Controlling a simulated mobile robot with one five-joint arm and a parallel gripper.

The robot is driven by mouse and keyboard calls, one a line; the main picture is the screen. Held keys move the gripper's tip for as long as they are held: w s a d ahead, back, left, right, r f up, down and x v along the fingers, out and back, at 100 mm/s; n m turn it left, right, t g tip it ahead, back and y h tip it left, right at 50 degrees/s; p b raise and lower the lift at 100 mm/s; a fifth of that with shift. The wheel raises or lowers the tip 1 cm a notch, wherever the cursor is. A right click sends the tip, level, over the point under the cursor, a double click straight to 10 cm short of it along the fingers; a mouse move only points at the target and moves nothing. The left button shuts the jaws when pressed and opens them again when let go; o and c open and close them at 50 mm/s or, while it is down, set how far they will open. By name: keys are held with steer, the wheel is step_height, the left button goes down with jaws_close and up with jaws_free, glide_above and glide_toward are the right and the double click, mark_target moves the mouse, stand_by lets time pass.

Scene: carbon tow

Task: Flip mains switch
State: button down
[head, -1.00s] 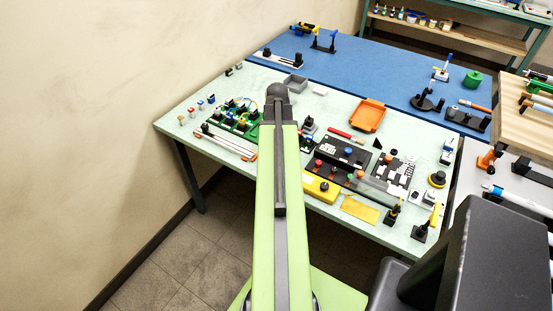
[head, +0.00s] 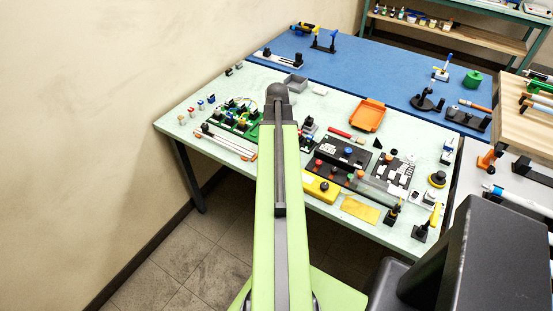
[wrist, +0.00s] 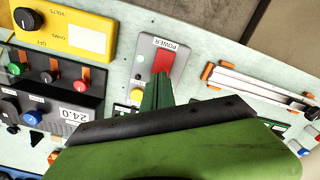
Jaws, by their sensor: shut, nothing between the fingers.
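The mains switch is a red rocker (wrist: 164,61) on a light grey plate (wrist: 145,66) marked POWER, in the wrist view. A yellow round button (wrist: 136,95) sits near the plate's lower end. My gripper (wrist: 160,80) is shut and empty, its green fingers pointing at the rocker. The fingertips overlap the rocker's lower end in the picture; I cannot tell whether they touch it. In the head view my own arm hides the gripper and the switch.
Left of the switch in the wrist view are a yellow meter box (wrist: 70,33) and a dark panel with coloured knobs (wrist: 62,88). A rail with orange ends (wrist: 255,85) lies to the right. In the head view an orange tray (head: 368,116) stands farther back on the crowded pale bench (head: 177,108).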

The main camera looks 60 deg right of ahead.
steer(key=shift+f+b, duration=0.8)
steer(key=shift+f, duration=0.05)
stand_by(0.3)
step_height(320, 180, up, 7)
steer(key=p, duration=0.7)
